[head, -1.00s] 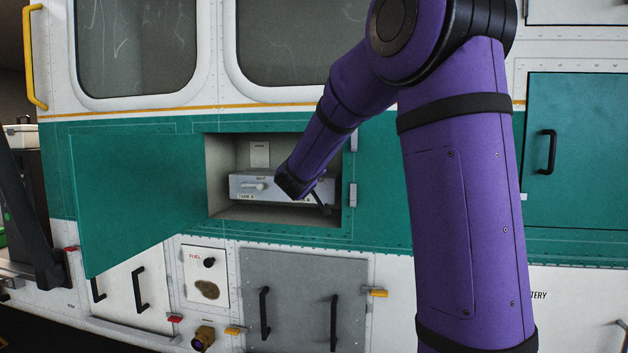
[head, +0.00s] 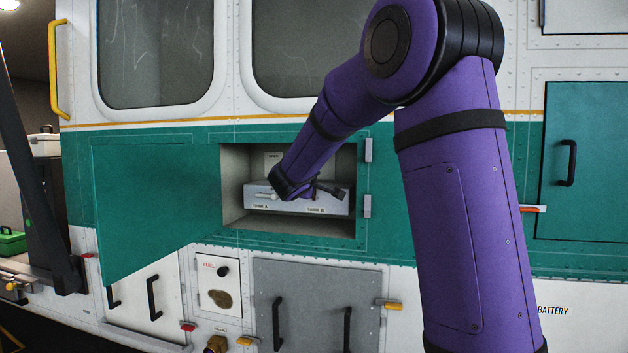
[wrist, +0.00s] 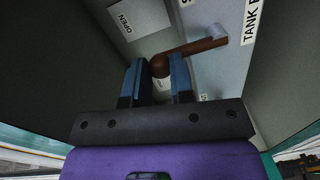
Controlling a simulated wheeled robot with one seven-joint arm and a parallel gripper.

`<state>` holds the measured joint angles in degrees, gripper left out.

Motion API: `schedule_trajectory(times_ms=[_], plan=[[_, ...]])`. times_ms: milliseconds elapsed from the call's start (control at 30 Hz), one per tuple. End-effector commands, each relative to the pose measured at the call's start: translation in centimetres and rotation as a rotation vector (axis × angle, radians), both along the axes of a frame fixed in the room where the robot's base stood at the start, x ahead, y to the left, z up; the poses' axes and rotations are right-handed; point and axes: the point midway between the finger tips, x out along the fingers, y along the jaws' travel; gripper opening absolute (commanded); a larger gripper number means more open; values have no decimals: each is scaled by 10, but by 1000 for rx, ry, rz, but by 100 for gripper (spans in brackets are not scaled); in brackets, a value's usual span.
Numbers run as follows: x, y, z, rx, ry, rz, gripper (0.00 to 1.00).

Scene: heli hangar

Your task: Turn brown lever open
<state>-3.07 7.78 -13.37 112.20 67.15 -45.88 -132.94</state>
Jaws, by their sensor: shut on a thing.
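The brown lever (wrist: 202,45) shows in the wrist view, with its rounded end between the two blue fingers of my gripper (wrist: 158,64). My gripper is shut on that end. The lever's other end meets a pale grey mount on the panel. An "OPEN" label (wrist: 124,22) lies up and left of the lever, and a partly cut-off "TANK" label (wrist: 250,22) is at right. In the head view my gripper (head: 325,190) is inside the open compartment, in front of the grey valve box (head: 290,207). The lever cannot be made out there.
The compartment's green door (head: 150,205) stands open to the left. The recess walls (head: 235,185) closely surround my gripper. A pale lever (head: 262,195) sits on the box's left side, above a "TANK A" label. A grey hatch (head: 315,290) with black handles is below.

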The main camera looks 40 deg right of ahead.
Motion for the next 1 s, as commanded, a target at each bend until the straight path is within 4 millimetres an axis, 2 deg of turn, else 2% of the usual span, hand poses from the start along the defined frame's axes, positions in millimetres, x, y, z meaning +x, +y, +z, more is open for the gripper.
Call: schedule_trajectory(times_ms=[500,533,633,1000], plan=[[1,1,0,-14,16,1,0],[1,1,0,-14,16,1,25],[1,1,0,-14,16,1,48],[-1,4,0,-12,16,1,48]])
